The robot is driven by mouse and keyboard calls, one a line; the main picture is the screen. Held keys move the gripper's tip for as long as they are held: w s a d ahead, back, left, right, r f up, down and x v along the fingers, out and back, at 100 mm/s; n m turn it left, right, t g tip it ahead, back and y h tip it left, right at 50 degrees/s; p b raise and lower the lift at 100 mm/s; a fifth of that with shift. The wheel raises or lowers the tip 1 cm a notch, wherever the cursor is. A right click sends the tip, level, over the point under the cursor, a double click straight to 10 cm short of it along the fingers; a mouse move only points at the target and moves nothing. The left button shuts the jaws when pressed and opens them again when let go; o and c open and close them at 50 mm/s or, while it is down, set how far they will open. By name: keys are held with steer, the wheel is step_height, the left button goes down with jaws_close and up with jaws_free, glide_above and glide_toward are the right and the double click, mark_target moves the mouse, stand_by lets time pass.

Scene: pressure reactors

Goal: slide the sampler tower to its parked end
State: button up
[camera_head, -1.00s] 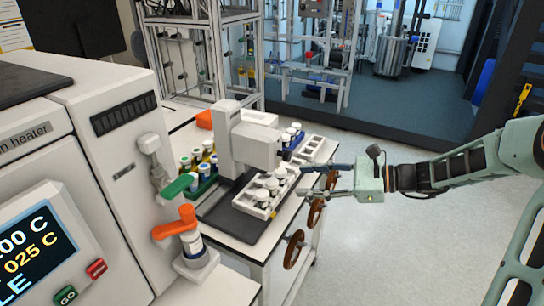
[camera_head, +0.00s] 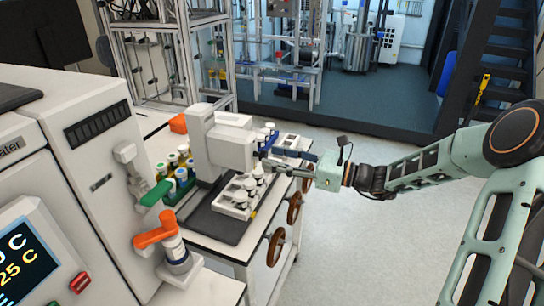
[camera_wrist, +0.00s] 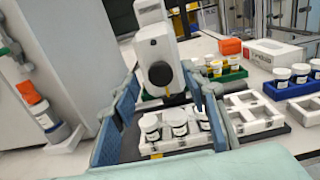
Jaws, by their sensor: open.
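The white sampler tower (camera_head: 204,140) stands upright on a dark base plate (camera_head: 212,222), its head (camera_head: 232,147) reaching right over a white vial rack (camera_head: 238,211). My gripper (camera_head: 268,163) is open, with its fingers at the free end of the head. In the wrist view the tower (camera_wrist: 150,14) and its rounded head end (camera_wrist: 160,62) show between the two blue fingers of my gripper (camera_wrist: 165,100). Gaps seem to remain on both sides, and I cannot tell whether either finger touches. The white rack (camera_wrist: 158,146) with several capped vials lies below the fingers.
A green vial rack (camera_head: 182,190) stands left of the tower, and a blue rack (camera_wrist: 290,92) lies right in the wrist view. An orange-handled valve (camera_head: 155,232) and the heater cabinet are at the left. Brown handwheels (camera_head: 295,208) line the bench's right side. The floor beyond is free.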

steer(key=shift+w+a, duration=0.25)
steer(key=shift+a, duration=0.45)
jaws_close()
